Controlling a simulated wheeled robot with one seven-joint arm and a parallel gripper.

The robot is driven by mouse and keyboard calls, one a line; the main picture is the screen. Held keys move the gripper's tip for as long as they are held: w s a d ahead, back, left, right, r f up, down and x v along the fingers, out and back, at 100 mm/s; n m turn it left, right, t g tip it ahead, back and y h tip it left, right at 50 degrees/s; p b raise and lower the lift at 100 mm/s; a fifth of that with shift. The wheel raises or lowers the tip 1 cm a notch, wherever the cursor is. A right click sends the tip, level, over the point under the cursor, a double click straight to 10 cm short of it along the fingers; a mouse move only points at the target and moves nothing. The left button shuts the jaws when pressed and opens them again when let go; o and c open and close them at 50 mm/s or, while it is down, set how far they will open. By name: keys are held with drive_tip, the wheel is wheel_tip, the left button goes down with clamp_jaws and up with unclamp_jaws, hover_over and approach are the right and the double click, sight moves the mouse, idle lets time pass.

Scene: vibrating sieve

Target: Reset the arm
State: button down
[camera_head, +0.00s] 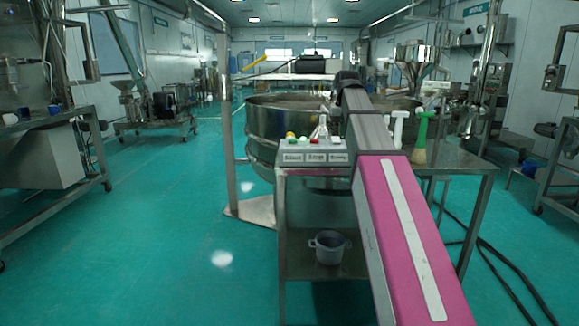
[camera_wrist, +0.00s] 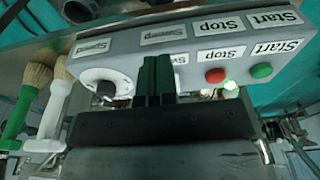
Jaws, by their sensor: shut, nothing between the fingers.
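My gripper (camera_wrist: 157,64) is shut and empty in the wrist view, its two dark green fingers side by side. The fingers are in front of the grey control box (camera_wrist: 130,50), between a black knob on a white dial (camera_wrist: 104,88) and a red button (camera_wrist: 215,75). I cannot tell whether the fingertips touch the box. In the head view my arm reaches forward past the control box (camera_head: 312,158), and my gripper is hidden there.
The box stands on a steel table (camera_head: 455,160) with a white-handled brush (camera_head: 398,124) and a green-handled brush (camera_head: 421,130). The round sieve (camera_head: 265,118) is behind. A grey pot (camera_head: 329,247) sits on the lower shelf. Open floor (camera_head: 170,215) lies left; black cables (camera_head: 505,262) lie right.

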drive_tip(key=f, duration=0.5)
drive_tip(key=s+f, duration=0.1)
drive_tip(key=f, duration=0.9)
drive_tip(key=shift+s+f, duration=0.15)
drive_tip(key=shift+s, duration=0.2)
drive_tip(key=s+f, duration=0.6)
drive_tip(key=f, duration=0.5)
drive_tip(key=s+f+g, duration=0.1)
drive_tip(key=s+f, duration=0.6)
drive_tip(key=f, duration=0.5)
drive_tip(key=s+f, duration=0.6)
drive_tip(key=f, duration=0.6)
drive_tip(key=shift+s+f+g, duration=0.15)
drive_tip(key=shift+s+g, duration=0.1)
drive_tip(key=shift+g, duration=0.05)
drive_tip(key=shift+w, duration=0.15)
